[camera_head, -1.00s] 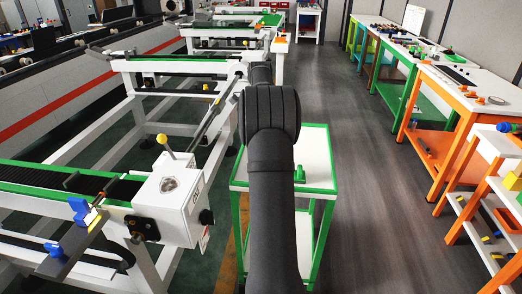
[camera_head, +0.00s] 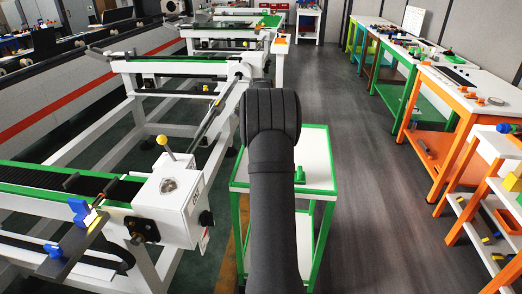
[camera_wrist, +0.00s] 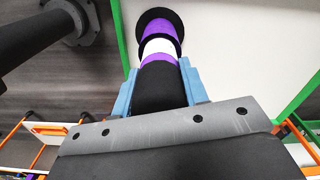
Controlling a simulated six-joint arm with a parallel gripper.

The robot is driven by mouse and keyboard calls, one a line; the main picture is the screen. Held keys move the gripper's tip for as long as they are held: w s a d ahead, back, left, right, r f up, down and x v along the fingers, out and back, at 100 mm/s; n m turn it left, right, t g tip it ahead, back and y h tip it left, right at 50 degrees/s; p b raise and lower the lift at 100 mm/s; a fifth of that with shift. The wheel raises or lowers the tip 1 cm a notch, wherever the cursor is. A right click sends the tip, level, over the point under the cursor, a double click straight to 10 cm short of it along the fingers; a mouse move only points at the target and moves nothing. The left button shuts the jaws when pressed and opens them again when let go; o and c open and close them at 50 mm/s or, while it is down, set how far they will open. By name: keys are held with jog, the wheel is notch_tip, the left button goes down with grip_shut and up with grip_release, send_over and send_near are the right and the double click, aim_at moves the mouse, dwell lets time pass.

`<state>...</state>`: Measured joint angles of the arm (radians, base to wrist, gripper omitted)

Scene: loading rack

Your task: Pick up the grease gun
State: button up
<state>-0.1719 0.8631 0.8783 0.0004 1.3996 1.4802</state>
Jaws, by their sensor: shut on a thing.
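The grease gun (camera_wrist: 158,47) is a round body with black, purple and white bands, seen in the wrist view. My gripper (camera_wrist: 159,70) has its light blue fingers on either side of the lower black part, shut on it. The banded end points away from the gripper, over the white top of the cart (camera_wrist: 225,45). I cannot tell whether the grease gun touches the cart top. In the head view my own arm hides the gripper and the grease gun.
The green-framed cart (camera_head: 316,160) carries a small green part (camera_head: 299,174). A white conveyor frame with a control box (camera_head: 170,200) stands close on the left. Orange and green workbenches (camera_head: 460,90) and a shelf (camera_head: 500,170) stand on the right. The floor (camera_head: 375,180) between is clear.

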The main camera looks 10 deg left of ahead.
jog(key=shift+r, duration=0.1)
notch_tip(320, 180, up, 10)
jog(key=o, duration=0.3)
jog(key=c, duration=0.3)
